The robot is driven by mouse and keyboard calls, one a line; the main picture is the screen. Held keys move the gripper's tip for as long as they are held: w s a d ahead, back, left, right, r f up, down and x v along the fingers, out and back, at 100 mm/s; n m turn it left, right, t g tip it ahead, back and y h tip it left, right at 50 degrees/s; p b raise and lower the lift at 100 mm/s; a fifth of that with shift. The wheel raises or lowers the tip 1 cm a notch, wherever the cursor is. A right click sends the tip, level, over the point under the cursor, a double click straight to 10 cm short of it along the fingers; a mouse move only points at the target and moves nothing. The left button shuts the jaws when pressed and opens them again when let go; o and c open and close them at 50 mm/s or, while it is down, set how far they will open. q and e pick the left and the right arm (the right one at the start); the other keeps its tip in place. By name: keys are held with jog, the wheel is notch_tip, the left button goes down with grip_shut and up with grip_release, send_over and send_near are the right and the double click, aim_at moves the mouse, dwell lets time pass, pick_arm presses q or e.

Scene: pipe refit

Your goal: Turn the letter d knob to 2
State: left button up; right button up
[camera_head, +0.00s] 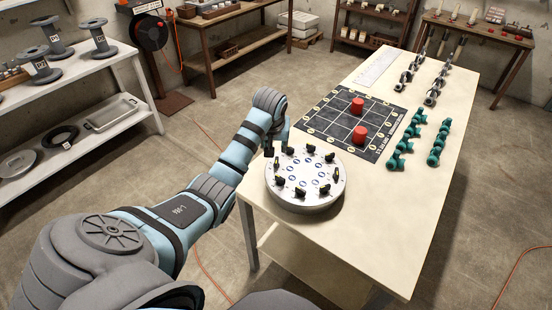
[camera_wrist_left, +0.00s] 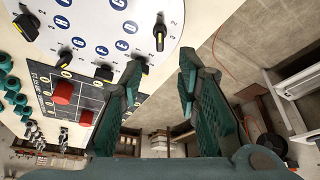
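A round white plate (camera_head: 305,195) with several black knobs, blue letters and small numbers sits at the table's near-left corner. In the left wrist view, a knob with a yellow pointer (camera_wrist_left: 160,32) stands outward from a letter that looks like D (camera_wrist_left: 130,27), but the letter is small. Another black knob (camera_wrist_left: 141,62) sits beside the left-hand fingertip; whether they touch I cannot tell. My left gripper (camera_head: 278,138) is at the plate's far-left edge. Its fingers (camera_wrist_left: 160,82) are apart with nothing between them. My right gripper is not in view.
Behind the plate lies a black grid mat (camera_head: 330,113) with two red cylinders (camera_head: 361,134). Green fittings (camera_head: 400,153) and dark metal fittings (camera_head: 432,92) lie to the right. The near right part of the table (camera_head: 390,210) is clear. A shelf (camera_head: 100,72) stands on the left.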

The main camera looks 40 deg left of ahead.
aim_at(276, 159)
pick_arm(q)
jog(key=b+x, duration=0.2)
jog(key=x, duration=0.8)
jog(key=shift+s, duration=0.1)
grip_shut()
